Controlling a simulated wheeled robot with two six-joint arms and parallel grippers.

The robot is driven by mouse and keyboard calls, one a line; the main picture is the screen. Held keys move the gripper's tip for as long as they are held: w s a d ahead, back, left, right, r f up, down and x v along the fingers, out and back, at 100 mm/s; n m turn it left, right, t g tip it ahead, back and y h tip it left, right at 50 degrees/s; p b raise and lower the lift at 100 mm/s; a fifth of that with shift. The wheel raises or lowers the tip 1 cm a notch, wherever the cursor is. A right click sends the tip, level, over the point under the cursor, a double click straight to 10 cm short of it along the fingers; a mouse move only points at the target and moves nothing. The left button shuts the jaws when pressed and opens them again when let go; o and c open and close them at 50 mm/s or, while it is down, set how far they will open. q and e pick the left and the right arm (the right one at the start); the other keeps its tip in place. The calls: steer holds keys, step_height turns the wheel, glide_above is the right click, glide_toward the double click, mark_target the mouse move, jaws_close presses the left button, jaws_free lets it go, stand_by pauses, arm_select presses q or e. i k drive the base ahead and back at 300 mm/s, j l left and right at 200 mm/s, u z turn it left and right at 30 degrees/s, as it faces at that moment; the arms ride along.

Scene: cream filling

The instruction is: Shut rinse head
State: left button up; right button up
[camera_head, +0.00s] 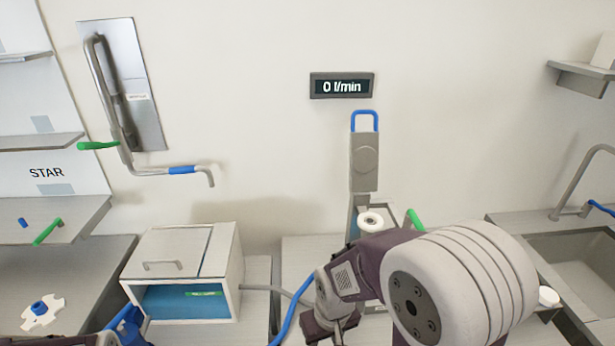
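A grey upright plate with a round boss and a blue loop handle (364,160) stands against the wall at the centre; it looks like the rinse head, swung up. Below it is a white ring-shaped part (370,221) on a grey base, partly hidden by my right arm. My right gripper (330,325) is low at the centre, below and left of the ring and apart from the blue handle. Its fingertips are not clear. At the bottom left, a dark arm part and a blue piece (125,328) show at the frame edge; I cannot make out my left gripper's fingers.
A blue hose (292,308) runs beside my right gripper. A wall display (342,86) reads 0 l/min. A bent pipe with a green lever (98,145) is at upper left, a sink (585,262) at right.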

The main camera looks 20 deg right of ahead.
mark_target(364, 145)
steer(key=z, duration=1.3)
steer(key=k+j+z, duration=0.1)
steer(key=j+z, duration=0.35)
steer(key=k+j+z, duration=0.15)
steer(key=z, duration=0.3)
steer(key=k+j+z, duration=0.2)
steer(key=z, duration=0.25)
